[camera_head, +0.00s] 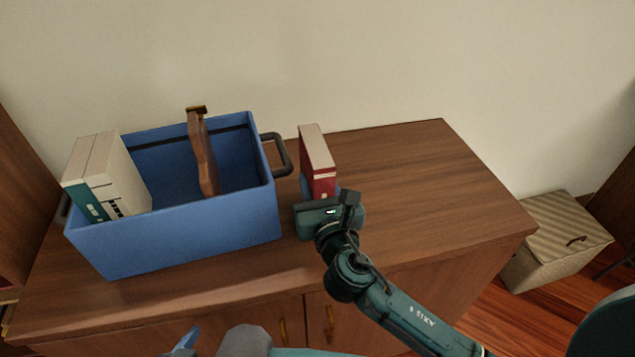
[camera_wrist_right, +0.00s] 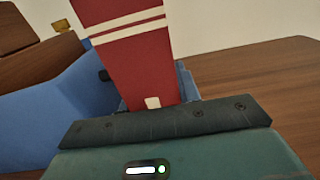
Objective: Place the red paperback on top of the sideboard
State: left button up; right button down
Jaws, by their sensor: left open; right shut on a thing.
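The red paperback (camera_head: 321,180) stands upright over the sideboard (camera_head: 420,180), just right of the blue bin, with its spine toward me. My right gripper (camera_head: 326,200) is shut on its lower part. In the right wrist view the red paperback (camera_wrist_right: 140,60) shows its striped spine between the blue fingers. Its lower edge is hidden by the gripper, so I cannot tell whether it touches the sideboard top. My left gripper (camera_head: 185,341) shows only partly at the bottom edge of the head view, open, in front of the sideboard and away from the book.
A blue bin (camera_head: 190,240) with dark handles stands on the left of the sideboard, holding pale and teal books (camera_head: 115,175) and a brown wooden object (camera_head: 203,155). The sideboard top is clear to the right. A woven box (camera_head: 555,240) sits on the floor at right.

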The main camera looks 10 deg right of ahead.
jog(key=c, duration=1)
grip_release()
jog(key=shift+c, duration=0.2)
jog(key=s, duration=1.2)
jog(key=shift+d+r, duration=0.1)
jog(key=shift+d, duration=0.1)
